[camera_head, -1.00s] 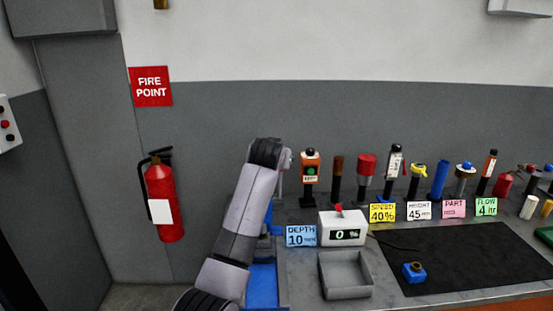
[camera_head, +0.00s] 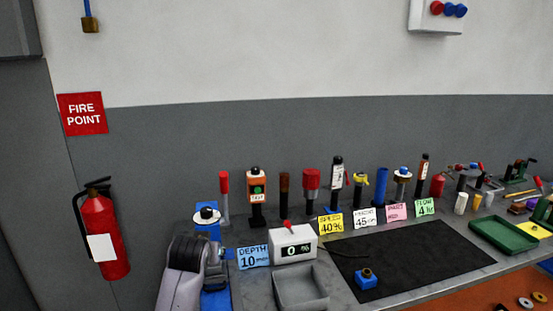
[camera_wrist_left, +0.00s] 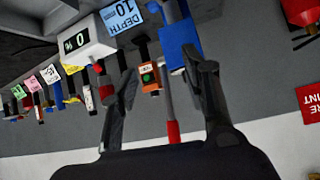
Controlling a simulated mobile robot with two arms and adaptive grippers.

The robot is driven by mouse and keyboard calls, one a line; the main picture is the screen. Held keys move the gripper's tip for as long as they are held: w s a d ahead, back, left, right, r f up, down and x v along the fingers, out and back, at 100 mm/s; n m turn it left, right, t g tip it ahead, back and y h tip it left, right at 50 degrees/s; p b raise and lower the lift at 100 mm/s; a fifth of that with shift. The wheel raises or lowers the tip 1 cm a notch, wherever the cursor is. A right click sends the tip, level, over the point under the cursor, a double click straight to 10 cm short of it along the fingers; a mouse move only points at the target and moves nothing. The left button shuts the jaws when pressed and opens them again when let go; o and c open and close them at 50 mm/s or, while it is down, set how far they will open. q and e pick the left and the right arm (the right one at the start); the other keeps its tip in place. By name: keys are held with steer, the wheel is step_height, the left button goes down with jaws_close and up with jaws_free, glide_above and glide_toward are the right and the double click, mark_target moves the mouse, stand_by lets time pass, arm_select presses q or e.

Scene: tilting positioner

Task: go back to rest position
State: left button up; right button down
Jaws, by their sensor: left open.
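My left arm's wrist shows at the lower left of the head view, in front of the blue positioner (camera_head: 208,228). The fingers of my left gripper are not clear there. In the left wrist view my left gripper (camera_wrist_left: 163,78) is open, its two dark fingers apart with nothing held between them. The blue positioner (camera_wrist_left: 179,45) and a lever with a red handle (camera_wrist_left: 173,131) appear beyond the fingers, in a view that is turned over. The same red-handled lever (camera_head: 224,184) stands upright in the head view. My right gripper is not in view.
A grey display box (camera_head: 292,245) reading 0 and an open grey tray (camera_head: 301,290) are right of my arm. A blue block (camera_head: 366,280) sits on the black mat (camera_head: 425,255). Several upright tools line the wall. A fire extinguisher (camera_head: 103,235) hangs at left.

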arm_select(q)
steer(key=s+a+f+m+g, duration=0.1)
steer(key=s+f+g, duration=0.1)
steer(key=s+f, duration=0.75)
steer(key=s+f+g, duration=0.1)
steer(key=s+f, duration=0.5)
steer(key=s, duration=0.6)
steer(key=s+f+m+g+h, duration=0.1)
steer(key=s+f+g, duration=0.1)
steer(key=s, duration=0.9)
steer(key=s+f+g, duration=0.1)
steer(key=s+g, duration=0.1)
steer(key=s, duration=0.9)
step_height(320, 180, down, 32)
steer(key=s+g+b, duration=0.1)
steer(key=s+b, duration=0.1)
steer(key=b, duration=0.3)
steer(key=s+a+f+g+b, duration=0.1)
steer(key=s+f+b, duration=0.3)
steer(key=s+f, duration=1.2)
step_height(320, 180, down, 4)
steer(key=shift+s+a+r+m, duration=0.15)
steer(key=shift+a+m, duration=0.25)
steer(key=shift+a, duration=0.25)
steer(key=shift+c, duration=0.2)
